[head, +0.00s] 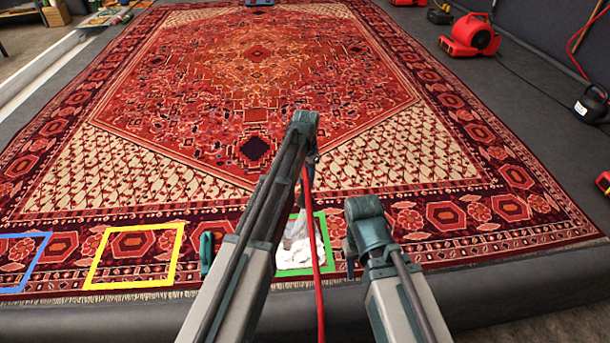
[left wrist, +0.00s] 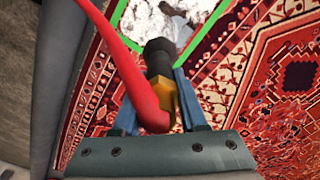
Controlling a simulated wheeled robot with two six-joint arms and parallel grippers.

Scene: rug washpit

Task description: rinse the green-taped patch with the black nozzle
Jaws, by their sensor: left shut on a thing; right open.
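The green-taped patch (head: 329,243) is at the rug's near border, covered in white foam-like stuff. Its green tape (left wrist: 208,48) and white area also show at the top of the left wrist view. My left gripper (head: 310,172) is shut on the black nozzle (left wrist: 159,55), around its brass-coloured part. A red hose (head: 319,270) runs from it. The nozzle's black tip points toward the patch, apart from it as far as I can tell. My left arm hides the patch's left side. My right gripper (head: 350,264) is open right of the patch, mostly hidden by its arm.
A yellow-taped square (head: 133,256) and a blue-taped square (head: 22,263) lie left along the rug's (head: 255,100) near border. A dark padded edge (head: 100,320) runs in front.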

